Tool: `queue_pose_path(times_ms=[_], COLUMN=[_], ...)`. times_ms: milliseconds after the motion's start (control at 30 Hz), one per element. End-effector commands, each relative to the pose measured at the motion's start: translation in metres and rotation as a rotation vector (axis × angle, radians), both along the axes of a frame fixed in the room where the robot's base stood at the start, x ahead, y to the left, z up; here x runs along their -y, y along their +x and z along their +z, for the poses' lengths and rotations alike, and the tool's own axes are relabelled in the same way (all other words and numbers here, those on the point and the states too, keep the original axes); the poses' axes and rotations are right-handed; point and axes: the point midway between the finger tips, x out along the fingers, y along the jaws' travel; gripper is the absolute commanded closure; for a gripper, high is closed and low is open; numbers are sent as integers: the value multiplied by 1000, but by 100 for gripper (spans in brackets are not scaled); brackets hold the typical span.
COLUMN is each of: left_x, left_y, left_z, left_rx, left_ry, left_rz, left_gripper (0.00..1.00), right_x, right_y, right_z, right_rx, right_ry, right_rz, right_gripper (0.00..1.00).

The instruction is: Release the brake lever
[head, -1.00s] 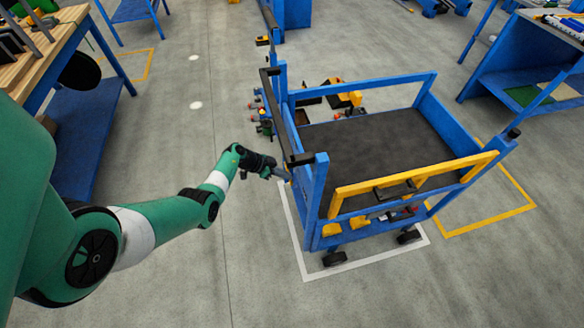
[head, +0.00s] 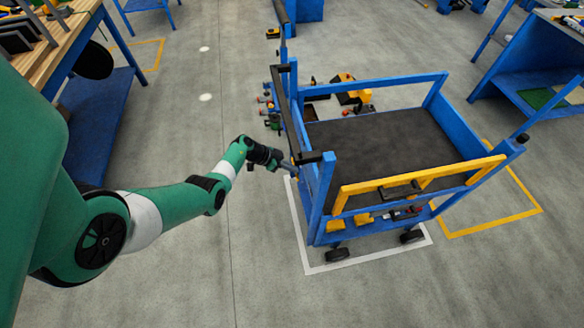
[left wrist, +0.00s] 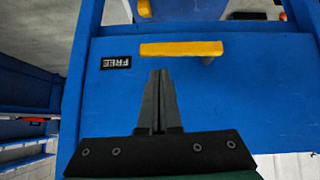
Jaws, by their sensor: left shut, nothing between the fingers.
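The brake lever is a yellow bar (left wrist: 181,48) on a blue panel of the cart, in the upper middle of the left wrist view. In the head view my left gripper (head: 287,166) is at the left side of the blue cart (head: 318,195). My right gripper is not in view.
The cart has a dark deck (head: 395,140) and a yellow front rail (head: 420,177). A wooden-topped workbench (head: 62,42) stands at the left, and another blue bench (head: 530,70) at the right. The floor between my arm and the cart is clear.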

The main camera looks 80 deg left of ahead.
Motion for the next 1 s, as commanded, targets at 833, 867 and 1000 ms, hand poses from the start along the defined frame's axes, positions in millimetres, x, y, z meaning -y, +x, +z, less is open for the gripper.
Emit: queue_pose_path(times_ms=[833,867,1000], left_x=[-2,-2,-3], left_y=[-67,-68,-68], left_z=[111,111,110], left_rx=[0,0,0], left_ry=[1,1,1], left_rz=[-6,-6,-6], left_gripper=[100,100,100], right_x=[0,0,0], right_y=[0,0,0], right_z=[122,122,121], right_rx=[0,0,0], right_ry=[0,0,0], right_rz=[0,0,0], right_gripper=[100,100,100])
